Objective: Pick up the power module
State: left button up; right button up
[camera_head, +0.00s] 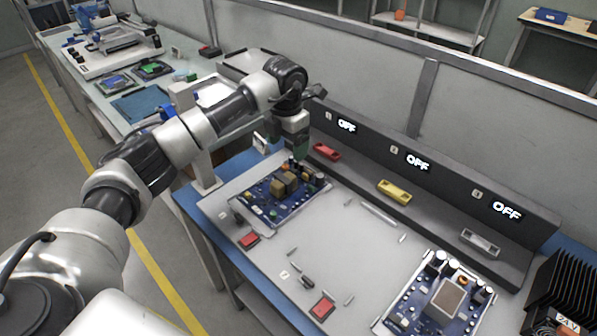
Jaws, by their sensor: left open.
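No label marks which thing is the power module. A blue circuit board with tan blocks (270,205) lies at the left end of the grey work surface (335,238). A second blue board with a large pale block (437,305) lies at the right front. My left arm reaches in from the left, and my left gripper (298,163) points down at the far right part of the first board. Its jaws are open, and no held thing shows between them. Whether the fingertips touch the board's parts I cannot tell. My right gripper is out of view.
A dark panel behind holds red (326,151), yellow (394,192) and grey (480,242) pieces below displays reading OFF. Red blocks (249,240) (322,308) lie along the front. A black finned unit (570,290) stands at right. The middle of the surface is mostly clear.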

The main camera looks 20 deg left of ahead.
pick_arm(q)
jog(key=shift+w+a+f, duration=0.1)
jog(key=shift+w+f, duration=0.05)
send_over(288, 174)
notch_tip(288, 174, down, 4)
jog(key=shift+f, duration=0.45)
notch_tip(288, 174, down, 4)
jog(key=shift+f+p, duration=0.15)
jog(key=shift+p, duration=0.55)
jog(key=shift+f, duration=0.45)
jog(key=c, duration=0.7)
grip_shut()
jog(key=shift+r, duration=0.1)
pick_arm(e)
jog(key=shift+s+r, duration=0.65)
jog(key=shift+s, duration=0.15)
